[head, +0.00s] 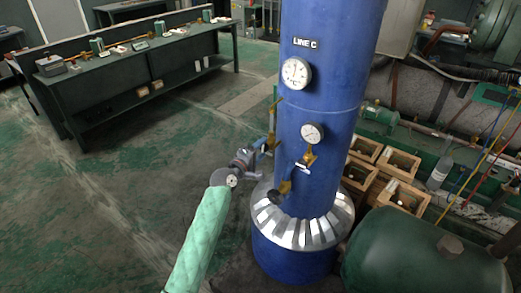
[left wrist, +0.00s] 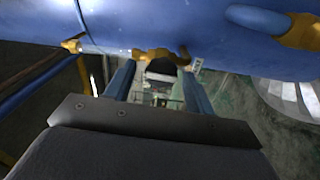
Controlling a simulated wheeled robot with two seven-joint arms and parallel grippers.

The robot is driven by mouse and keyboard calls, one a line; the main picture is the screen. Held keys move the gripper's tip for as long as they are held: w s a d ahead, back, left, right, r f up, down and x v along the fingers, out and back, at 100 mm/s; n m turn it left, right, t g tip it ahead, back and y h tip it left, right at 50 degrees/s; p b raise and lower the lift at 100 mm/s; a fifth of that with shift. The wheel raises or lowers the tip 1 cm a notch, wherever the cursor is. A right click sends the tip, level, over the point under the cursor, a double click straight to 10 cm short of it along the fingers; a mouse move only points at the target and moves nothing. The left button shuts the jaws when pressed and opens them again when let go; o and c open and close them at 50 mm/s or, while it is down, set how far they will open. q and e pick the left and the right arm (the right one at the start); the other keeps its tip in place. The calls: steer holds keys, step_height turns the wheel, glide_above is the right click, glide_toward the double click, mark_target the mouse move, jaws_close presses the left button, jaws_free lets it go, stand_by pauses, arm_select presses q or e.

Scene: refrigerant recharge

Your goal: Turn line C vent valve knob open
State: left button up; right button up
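The blue column with the LINE C sign (head: 305,43) stands right of centre in the head view. My left gripper (head: 266,146) is at the column's left side, beside a brass fitting (head: 272,138). In the left wrist view its two blue fingers (left wrist: 158,85) are spread. A dark knob (left wrist: 161,67) on a brass valve (left wrist: 153,54) shows between the fingertips, with a gap on each side. I cannot tell whether it is the vent knob or how far it is turned. My right gripper is in neither view.
Two white gauges (head: 296,73) (head: 312,133) are on the column. A lower brass valve (head: 286,187) and a silver collar (head: 268,222) sit below my gripper. A green tank (head: 420,255) and wooden crates (head: 398,196) stand right. The floor left is clear up to a workbench (head: 150,75).

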arm_select(q)
steer(key=shift+s, duration=0.1)
steer(key=p+v, duration=0.1)
steer(key=v, duration=0.6)
steer(key=shift+p, duration=0.3)
stand_by(0.4)
